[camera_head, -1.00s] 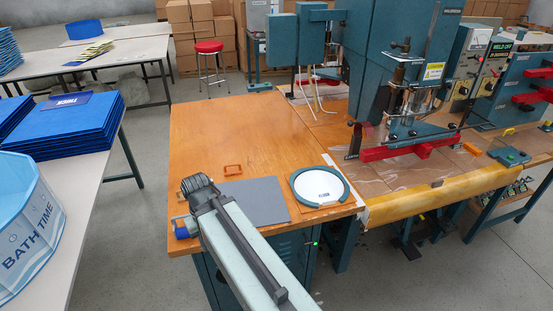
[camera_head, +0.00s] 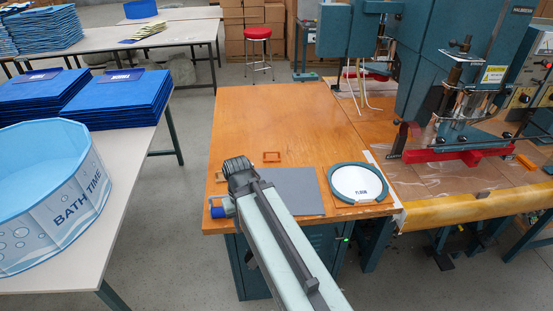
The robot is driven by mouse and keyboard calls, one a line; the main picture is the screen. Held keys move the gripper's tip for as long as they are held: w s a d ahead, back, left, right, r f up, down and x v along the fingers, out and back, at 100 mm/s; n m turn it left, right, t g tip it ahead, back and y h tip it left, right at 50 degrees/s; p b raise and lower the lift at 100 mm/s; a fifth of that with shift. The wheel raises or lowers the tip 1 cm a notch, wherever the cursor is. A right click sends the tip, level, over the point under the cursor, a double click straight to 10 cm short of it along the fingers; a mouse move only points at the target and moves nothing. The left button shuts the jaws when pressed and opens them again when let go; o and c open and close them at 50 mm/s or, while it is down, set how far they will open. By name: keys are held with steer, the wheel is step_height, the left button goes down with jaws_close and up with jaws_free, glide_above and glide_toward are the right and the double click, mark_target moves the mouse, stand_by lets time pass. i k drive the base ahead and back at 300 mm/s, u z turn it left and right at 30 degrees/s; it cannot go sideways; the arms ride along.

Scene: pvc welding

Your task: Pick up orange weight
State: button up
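A small orange, frame-like piece (camera_head: 271,156), which looks like the orange weight, lies on the wooden worktable (camera_head: 265,115), just behind a grey mat (camera_head: 296,189). My arm reaches over the table's front edge from the bottom of the picture. Its dark ribbed joint is left of and nearer than the orange piece, apart from it in the picture. My gripper's fingers cannot be made out, so its opening is hidden. A second brownish-orange piece (camera_head: 220,177) shows just left of that joint, partly hidden.
A round pad with a teal rim (camera_head: 361,184) lies right of the mat. The welding machine (camera_head: 440,85) stands at the right. A blue tub (camera_head: 50,190) and blue stacks (camera_head: 118,99) are on the left table. The worktable's rear half is clear.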

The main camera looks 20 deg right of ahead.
mark_target(266, 158)
steer(key=u, duration=3.5)
steer(key=k, duration=0.95)
steer(key=z, duration=1.85)
steer(key=i, duration=1)
steer(key=u, duration=0.05)
